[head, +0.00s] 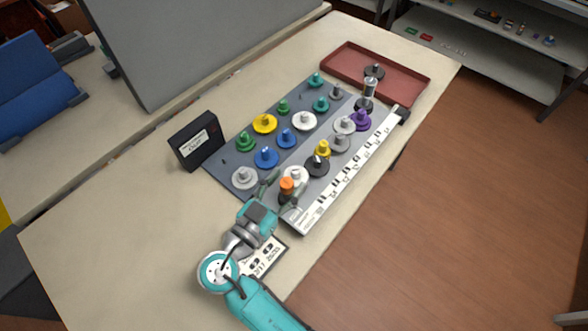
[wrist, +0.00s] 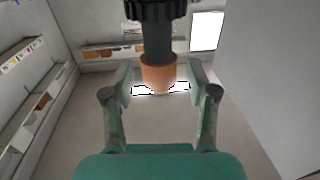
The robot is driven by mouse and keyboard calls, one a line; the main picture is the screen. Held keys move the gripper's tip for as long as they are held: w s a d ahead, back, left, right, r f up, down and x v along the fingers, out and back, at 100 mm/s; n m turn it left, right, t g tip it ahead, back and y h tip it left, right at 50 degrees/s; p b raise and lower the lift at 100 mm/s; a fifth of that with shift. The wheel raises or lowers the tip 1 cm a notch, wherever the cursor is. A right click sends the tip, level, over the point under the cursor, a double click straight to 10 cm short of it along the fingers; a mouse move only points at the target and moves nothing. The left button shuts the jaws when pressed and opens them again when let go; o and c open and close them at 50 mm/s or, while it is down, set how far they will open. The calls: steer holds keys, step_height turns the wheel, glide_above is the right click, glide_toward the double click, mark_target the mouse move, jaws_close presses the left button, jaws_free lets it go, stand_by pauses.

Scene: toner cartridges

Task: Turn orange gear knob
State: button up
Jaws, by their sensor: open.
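The orange gear knob (head: 286,184) stands near the front end of the grey board, close to a white gear. In the wrist view the orange knob (wrist: 158,77) sits on a dark shaft, with part of a black toothed gear (wrist: 155,9) at the top edge. My gripper (head: 283,187) is open, with one finger on each side of the knob. In the wrist view my gripper (wrist: 160,85) shows a gap between each finger and the orange part. I cannot tell how far along the fingers the knob sits.
The grey board (head: 240,165) carries several gears: blue, green, yellow, white, grey, purple and black. A labelled white strip (head: 345,175) runs along its right side. A black sign box (head: 196,140) stands left. A red tray (head: 400,84) lies at the far end. The table's left part is clear.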

steer(key=shift+w+d, duration=0.1)
steer(key=shift+w, duration=0.05)
jaws_close()
steer(key=shift+n+t+y, duration=0.3)
steer(key=shift+y, duration=0.1)
steer(key=n+t+y, duration=0.1)
steer(key=n+y, duration=0.1)
steer(key=y, duration=0.1)
steer(key=n+t+y, duration=0.1)
steer(key=n+y, duration=0.1)
steer(key=y, duration=0.2)
steer(key=shift+d+f+n, duration=0.1)
steer(key=shift+d+n, duration=0.1)
steer(key=shift+n, duration=0.1)
steer(key=shift+n+y, duration=1.6)
steer(key=shift+y, duration=0.9)
steer(key=shift+a+n+y, duration=0.1)
steer(key=shift+n+y, duration=0.3)
steer(key=shift+y, duration=0.2)
